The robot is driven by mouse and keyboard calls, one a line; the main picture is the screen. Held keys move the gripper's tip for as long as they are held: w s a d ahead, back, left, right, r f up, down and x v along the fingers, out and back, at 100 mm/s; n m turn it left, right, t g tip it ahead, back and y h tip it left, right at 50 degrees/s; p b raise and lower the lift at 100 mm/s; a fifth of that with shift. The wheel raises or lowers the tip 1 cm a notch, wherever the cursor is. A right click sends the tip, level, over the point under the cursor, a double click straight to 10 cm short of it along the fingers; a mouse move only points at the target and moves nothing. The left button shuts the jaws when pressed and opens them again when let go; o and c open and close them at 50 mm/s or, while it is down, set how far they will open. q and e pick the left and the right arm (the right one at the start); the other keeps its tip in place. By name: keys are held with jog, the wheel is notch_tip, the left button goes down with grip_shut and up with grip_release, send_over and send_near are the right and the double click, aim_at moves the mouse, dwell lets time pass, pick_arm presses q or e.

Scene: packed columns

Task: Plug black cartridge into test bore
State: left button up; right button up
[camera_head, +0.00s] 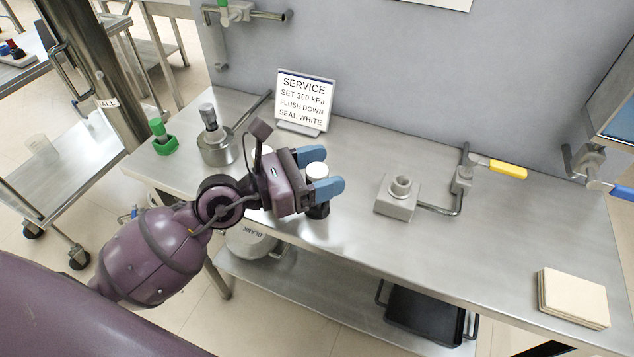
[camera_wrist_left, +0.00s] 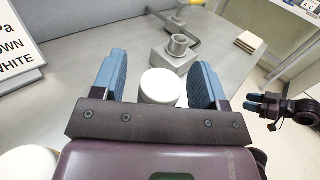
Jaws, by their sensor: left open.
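The black cartridge (camera_head: 318,211) has a white cap (camera_head: 317,170) and stands upright near the bench's front edge. My left gripper (camera_head: 324,172) is open, with its blue fingers on either side of the cap. In the left wrist view the cap (camera_wrist_left: 160,86) sits between the spread fingers, with gaps visible on both sides. The grey block with the upright round socket, which looks like the test bore (camera_head: 401,186), stands to the right. It also shows beyond the cap in the wrist view (camera_wrist_left: 178,48). My right gripper (camera_wrist_left: 262,103) shows small at the wrist view's right edge; its opening is unclear.
A round metal fitting with a grey-topped plug (camera_head: 209,117) and a green piece (camera_head: 160,137) stand left. A service sign (camera_head: 304,101) stands behind. A yellow-handled valve (camera_head: 507,169) and pipe adjoin the bore block. A beige stack (camera_head: 573,297) lies right. Bench between cartridge and block is clear.

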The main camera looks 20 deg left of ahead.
pick_arm(q)
jog(key=shift+w+d, duration=0.35)
jog(key=shift+d, duration=0.05)
jog(key=c, duration=1)
